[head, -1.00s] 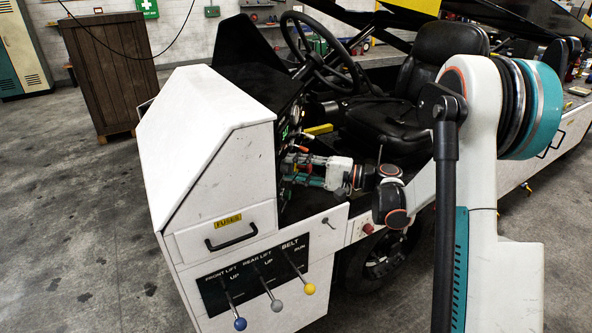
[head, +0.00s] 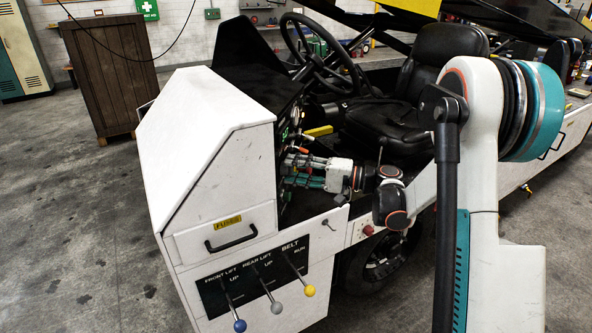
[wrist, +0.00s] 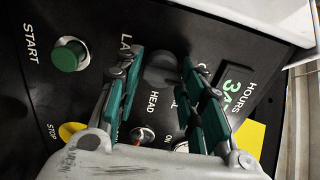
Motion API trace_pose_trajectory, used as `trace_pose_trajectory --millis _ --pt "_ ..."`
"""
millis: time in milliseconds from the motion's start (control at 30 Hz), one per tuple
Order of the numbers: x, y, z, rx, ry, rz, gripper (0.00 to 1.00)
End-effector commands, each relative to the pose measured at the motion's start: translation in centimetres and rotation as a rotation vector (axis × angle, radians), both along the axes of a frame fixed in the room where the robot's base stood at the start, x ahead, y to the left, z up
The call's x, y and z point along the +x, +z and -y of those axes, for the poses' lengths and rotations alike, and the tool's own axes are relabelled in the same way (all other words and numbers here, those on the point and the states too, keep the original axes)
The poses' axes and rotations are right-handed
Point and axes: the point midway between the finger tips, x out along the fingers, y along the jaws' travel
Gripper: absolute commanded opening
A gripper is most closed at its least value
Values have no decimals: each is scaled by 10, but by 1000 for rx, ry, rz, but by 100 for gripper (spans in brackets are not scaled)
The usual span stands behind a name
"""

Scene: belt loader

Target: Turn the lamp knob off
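The dark dashboard panel (wrist: 85,90) fills most of the wrist view. A dark round knob (wrist: 162,72) lies between my fingertips, in shadow and partly hidden. A label beginning "LA" is beside it, cut off by a finger; "HEAD" and "ON" are also printed near it. The direction the knob points is not clear. My gripper (wrist: 163,62) is open, with one teal-padded finger on each side of the knob; contact cannot be told. In the head view my gripper (head: 290,171) reaches the panel from the right, and the knob is hidden.
A green START button (wrist: 69,55) and a yellow STOP button (wrist: 72,131) are left of my fingers. The hours display (wrist: 235,93) is close on the right. The steering wheel (head: 318,50) and seat (head: 420,95) are near my arm.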

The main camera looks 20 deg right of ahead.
Motion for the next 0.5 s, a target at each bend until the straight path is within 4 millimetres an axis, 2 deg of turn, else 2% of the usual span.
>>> trace_pose_trajectory --millis 367,500 --pt "0 0 1 2 -1 0 53" --pt "-4 1 9 2 -2 0 53"
